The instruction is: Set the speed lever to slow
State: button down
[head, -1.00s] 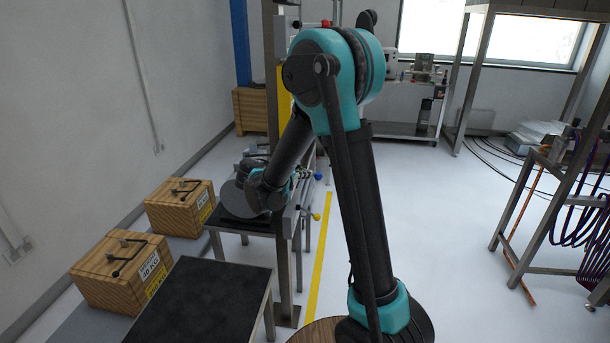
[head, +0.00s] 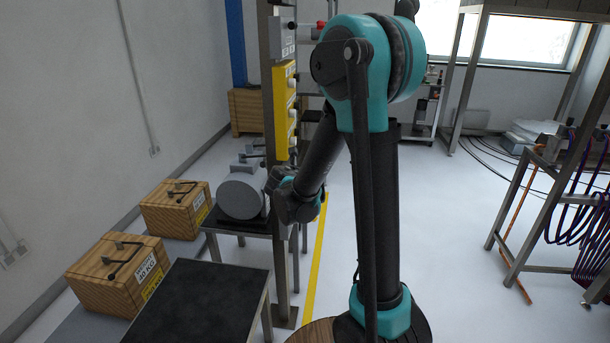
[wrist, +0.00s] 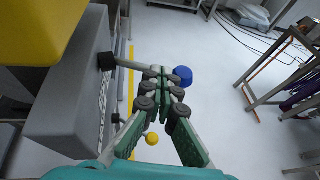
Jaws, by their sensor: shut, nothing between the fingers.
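In the wrist view, a lever with a pale rod (wrist: 130,65) sticks out to the right from a dark pivot on a grey box (wrist: 70,110). Its blue knob (wrist: 183,76) shows just right of my fingertips. My gripper (wrist: 163,75) is shut and empty, its tips overlapping the rod near the knob; I cannot tell whether they touch it. A yellow knob (wrist: 151,138) shows lower down between the fingers. I cannot read which lever is the speed lever. In the head view my gripper is hidden behind my arm.
In the head view, a steel post carries a yellow panel (head: 285,110) and a grey box (head: 283,38) with a red-tipped lever (head: 320,25). A grey cylindrical machine (head: 242,196), wooden crates (head: 117,270) and a black-topped table (head: 205,300) stand left.

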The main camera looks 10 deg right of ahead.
jog(key=shift+w+d+n+t+y, duration=0.6)
jog(key=shift+w+d+n+y, duration=0.7)
jog(key=shift+w+y, duration=0.1)
jog(key=shift+w+d, duration=0.35)
jog(key=shift+w, duration=0.5)
jog(key=shift+w, duration=0.15)
